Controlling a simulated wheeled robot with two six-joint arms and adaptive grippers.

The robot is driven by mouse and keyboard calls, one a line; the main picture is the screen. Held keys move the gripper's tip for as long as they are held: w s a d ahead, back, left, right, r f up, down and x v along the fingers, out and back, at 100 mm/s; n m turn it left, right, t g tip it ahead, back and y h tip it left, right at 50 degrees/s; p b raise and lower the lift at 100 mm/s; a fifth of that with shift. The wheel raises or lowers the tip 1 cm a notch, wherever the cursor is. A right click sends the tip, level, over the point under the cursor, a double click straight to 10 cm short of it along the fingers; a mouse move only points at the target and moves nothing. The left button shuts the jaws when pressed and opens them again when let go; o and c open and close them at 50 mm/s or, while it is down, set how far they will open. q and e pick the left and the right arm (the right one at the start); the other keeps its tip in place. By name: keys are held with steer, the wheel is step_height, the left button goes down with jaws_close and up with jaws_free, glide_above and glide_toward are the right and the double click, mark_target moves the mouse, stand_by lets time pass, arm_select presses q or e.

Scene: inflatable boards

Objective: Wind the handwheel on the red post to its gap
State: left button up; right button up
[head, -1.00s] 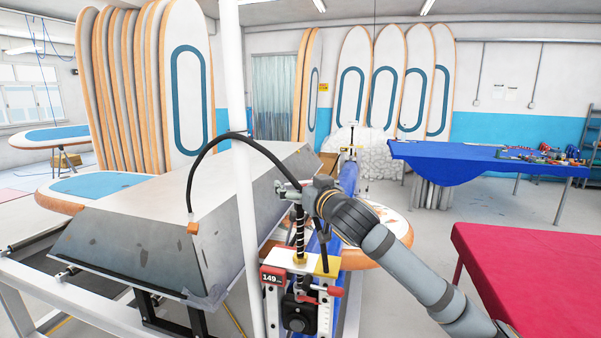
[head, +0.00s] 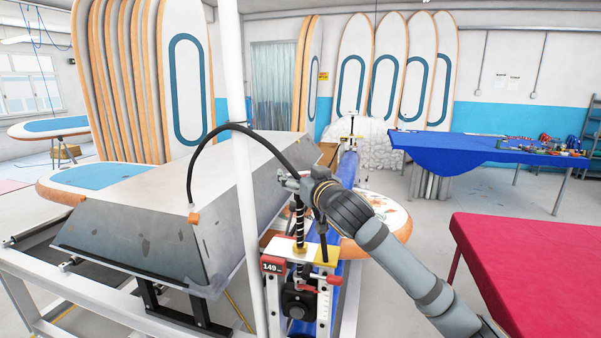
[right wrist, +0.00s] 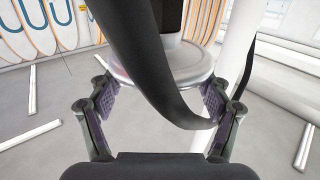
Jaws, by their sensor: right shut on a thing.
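In the head view, the near post (head: 324,306) has a red tag reading 149, red-tipped parts and white scale plates. A dark threaded spindle (head: 299,222) rises from its brass nut. My right gripper (head: 286,181) is at the spindle's top, reached from the right. In the right wrist view, a pale round handwheel (right wrist: 165,66) sits between the two fingers of my right gripper (right wrist: 160,103), which are shut on its rim. A black cable crosses in front and hides part of the wheel. My left gripper is not in view.
A white upright pole (head: 243,200) stands just left of the post. A grey sloped hood (head: 150,240) fills the left, with a black hose arching from it. A blue roller (head: 347,170) runs behind the post. A red table (head: 530,265) is at right, with open floor beyond.

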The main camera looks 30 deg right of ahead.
steer(key=shift+a+r+m+g+h+p, duration=0.1)
steer(key=shift+m+g+h+p, duration=0.2)
steer(key=shift+m+h+p, duration=0.75)
steer(key=shift+m+g+h, duration=0.4)
steer(key=shift+m+h, duration=0.15)
steer(key=shift+h, duration=0.6)
steer(key=m+g+h+b, duration=0.1)
steer(key=h, duration=0.1)
steer(key=m+g+h+b, duration=0.1)
steer(key=shift+f+m+h, duration=0.2)
steer(key=shift+m+h, duration=0.2)
steer(key=shift+r+m+g+h+b, duration=0.1)
steer(key=shift+m+g+h+b, duration=0.45)
steer(key=shift+g+h, duration=0.35)
steer(key=shift+r+m+g, duration=0.1)
steer(key=shift+m+g, duration=0.15)
steer(key=shift+g, duration=0.05)
steer(key=o, duration=1.1)
steer(key=shift+w, duration=0.1)
